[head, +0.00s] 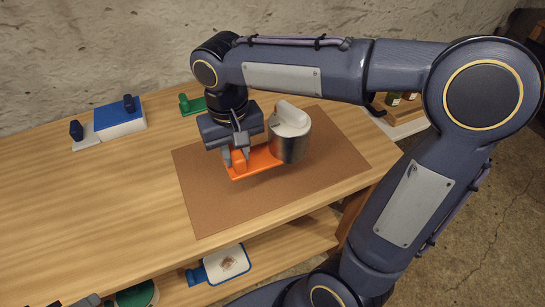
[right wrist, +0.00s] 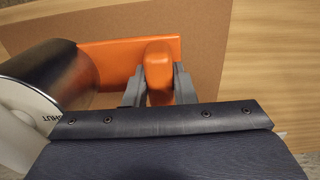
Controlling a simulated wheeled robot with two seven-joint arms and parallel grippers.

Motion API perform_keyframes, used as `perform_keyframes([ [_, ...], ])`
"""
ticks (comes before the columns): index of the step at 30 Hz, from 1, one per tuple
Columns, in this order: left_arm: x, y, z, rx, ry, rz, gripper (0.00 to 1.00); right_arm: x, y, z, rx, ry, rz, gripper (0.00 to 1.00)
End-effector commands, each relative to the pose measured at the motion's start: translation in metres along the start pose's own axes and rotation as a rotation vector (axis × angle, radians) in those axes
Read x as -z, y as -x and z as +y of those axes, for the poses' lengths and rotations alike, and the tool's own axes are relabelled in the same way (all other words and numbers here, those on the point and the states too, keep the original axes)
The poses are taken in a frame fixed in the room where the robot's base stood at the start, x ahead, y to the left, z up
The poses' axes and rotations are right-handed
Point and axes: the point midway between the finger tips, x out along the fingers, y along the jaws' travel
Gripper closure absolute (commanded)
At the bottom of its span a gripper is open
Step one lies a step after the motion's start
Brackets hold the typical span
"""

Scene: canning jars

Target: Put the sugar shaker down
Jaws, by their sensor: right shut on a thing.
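The sugar shaker (head: 290,143) is a metal cylinder with a white top, upright at one end of an orange plate (head: 262,162) with an orange grip (head: 239,161). My right gripper (head: 233,155) is shut on this grip, beside the shaker. In the right wrist view, both fingers clasp the orange grip (right wrist: 158,68), and the shaker (right wrist: 50,75) is at the left, partly cut off. The plate is over the brown mat (head: 320,185); I cannot tell whether it touches. A small grey part at the bottom left edge may be my left gripper.
On the wooden table (head: 90,180), a blue-topped block (head: 119,118) with dark grips and a green piece (head: 192,104) stand behind the mat. A lower shelf holds a white, blue-handled piece (head: 226,264). The mat's front is clear.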

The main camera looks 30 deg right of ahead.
Motion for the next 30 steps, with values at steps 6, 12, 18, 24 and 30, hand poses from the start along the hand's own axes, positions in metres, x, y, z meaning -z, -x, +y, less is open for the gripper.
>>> perform_keyframes([
  [6,0.003,0.005,0.003,0.0,0.0,0.0,0.51,0.019,-0.018,0.038,-0.002,-0.009,-0.003,1.0],
  [12,0.006,0.011,0.005,0.0,0.0,0.0,0.51,0.04,-0.04,0.083,-0.002,-0.008,-0.003,1.0],
  [18,0.006,0.012,0.006,0.0,0.0,0.0,0.51,0.052,-0.077,0.107,-0.001,-0.003,-0.003,1.0],
  [24,0.006,0.013,0.006,0.0,0.0,0.0,0.51,0.057,-0.09,0.117,-0.002,-0.001,0.001,1.0],
  [30,0.006,0.013,0.006,0.0,0.0,0.0,0.51,0.059,-0.118,0.123,-0.002,0.001,-0.004,1.0],
])
